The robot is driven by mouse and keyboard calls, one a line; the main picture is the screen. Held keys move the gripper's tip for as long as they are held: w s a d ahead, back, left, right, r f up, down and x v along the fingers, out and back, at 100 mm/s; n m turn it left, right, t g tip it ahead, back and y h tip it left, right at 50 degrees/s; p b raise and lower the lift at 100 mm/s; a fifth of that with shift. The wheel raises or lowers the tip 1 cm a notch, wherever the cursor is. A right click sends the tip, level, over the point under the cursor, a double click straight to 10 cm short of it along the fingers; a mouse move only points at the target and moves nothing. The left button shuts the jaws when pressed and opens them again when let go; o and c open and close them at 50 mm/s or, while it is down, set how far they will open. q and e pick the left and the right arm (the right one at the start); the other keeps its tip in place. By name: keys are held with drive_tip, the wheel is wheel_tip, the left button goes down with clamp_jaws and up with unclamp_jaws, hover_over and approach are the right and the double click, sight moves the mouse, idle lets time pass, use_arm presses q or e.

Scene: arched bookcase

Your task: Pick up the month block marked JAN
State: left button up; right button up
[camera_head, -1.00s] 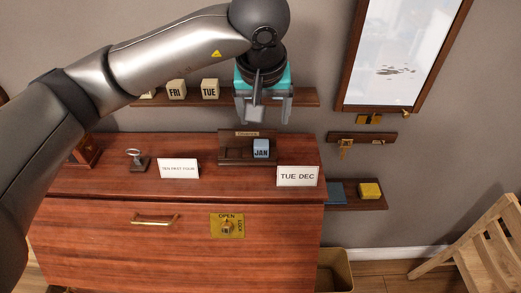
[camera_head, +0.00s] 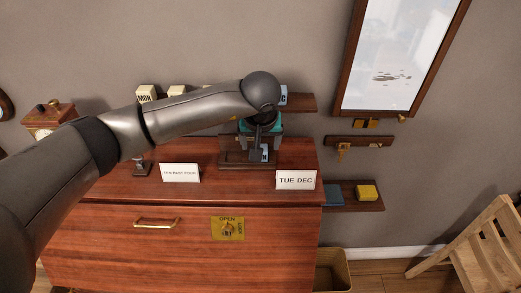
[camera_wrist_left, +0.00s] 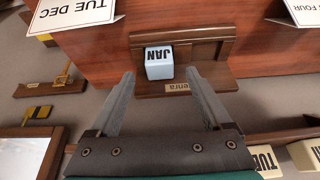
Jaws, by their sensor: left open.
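The pale blue JAN block (camera_wrist_left: 158,64) sits in a dark wooden holder (camera_wrist_left: 205,48) on the chest top. In the head view the block (camera_head: 264,153) is mostly hidden behind my left gripper (camera_head: 261,149), which is low over the holder (camera_head: 232,159). In the left wrist view my left gripper (camera_wrist_left: 160,76) is open and empty. Its fingertips point at the block, one toward each side of it, and the block shows at or just past the tips. I cannot tell the exact depth. My right gripper is not in view.
A TUE DEC card (camera_head: 296,180) stands right of the holder and another white card (camera_head: 180,173) left of it. The wall shelf (camera_head: 303,103) behind carries several blocks, including MON (camera_head: 146,93). A small clock (camera_head: 48,117) stands at the left.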

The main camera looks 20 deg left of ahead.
use_arm(q)
drive_tip(key=shift+x, duration=1.25)
clamp_jaws()
